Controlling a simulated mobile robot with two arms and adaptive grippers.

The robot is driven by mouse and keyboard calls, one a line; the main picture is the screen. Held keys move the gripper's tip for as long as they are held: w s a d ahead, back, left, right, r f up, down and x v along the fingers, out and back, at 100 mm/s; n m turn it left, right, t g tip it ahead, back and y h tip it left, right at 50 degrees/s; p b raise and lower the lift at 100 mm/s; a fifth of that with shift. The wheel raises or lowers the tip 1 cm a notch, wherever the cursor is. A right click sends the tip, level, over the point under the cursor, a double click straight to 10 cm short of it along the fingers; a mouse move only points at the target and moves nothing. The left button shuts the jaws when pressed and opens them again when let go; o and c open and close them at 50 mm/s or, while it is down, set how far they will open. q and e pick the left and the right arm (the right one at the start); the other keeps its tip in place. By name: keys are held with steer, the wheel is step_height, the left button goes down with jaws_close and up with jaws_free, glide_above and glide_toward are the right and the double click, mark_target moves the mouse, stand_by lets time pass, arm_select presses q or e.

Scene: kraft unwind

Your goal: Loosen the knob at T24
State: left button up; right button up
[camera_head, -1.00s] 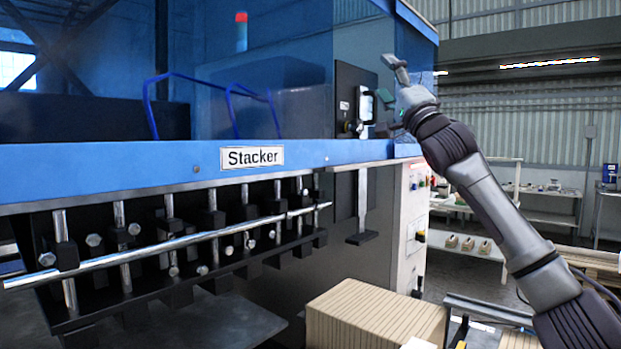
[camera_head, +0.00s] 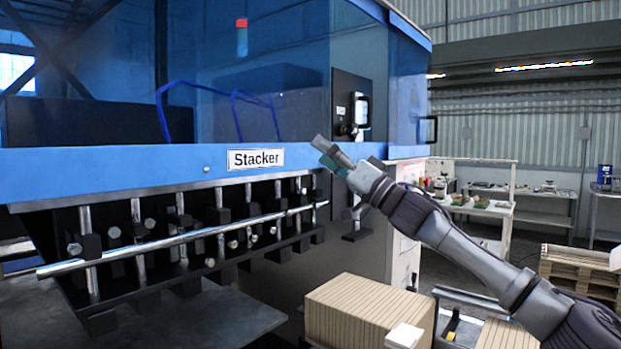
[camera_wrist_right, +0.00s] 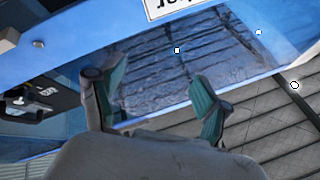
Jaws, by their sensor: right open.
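My right gripper (camera_head: 325,152) is in front of the stacker's blue rail, just right of the "Stacker" label (camera_head: 256,159). In the right wrist view the gripper (camera_wrist_right: 148,85) is open, with nothing between its green-padded fingers. A black plate (camera_head: 345,88) with a handle and a small round knob-like part (camera_head: 354,131) is on the machine, above and right of the gripper. In the right wrist view a black part with a handle and small label (camera_wrist_right: 45,91) shows at the left. No T24 marking is readable, so I cannot tell which knob it names. My left gripper is out of view.
A metal rod (camera_head: 190,238) with several black clamps and bolts runs below the rail. A stack of brown sheets (camera_head: 365,312) stands below my right arm. Shelves (camera_head: 490,210) and a pallet (camera_head: 580,270) stand farther right.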

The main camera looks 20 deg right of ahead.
steer(key=shift+s+a+f+n+g+y, duration=0.25)
steer(key=shift+a+f+n+g, duration=0.15)
steer(key=shift+f, duration=0.35)
steer(key=shift+s+a+f+n+g+y, duration=0.2)
steer(key=shift+a+f+n+g, duration=0.2)
steer(key=shift+f, duration=0.3)
steer(key=shift+s+a+f+n+g+y, duration=0.15)
steer(key=shift+a+f+n+g+y, duration=0.25)
steer(key=shift+f, duration=0.35)
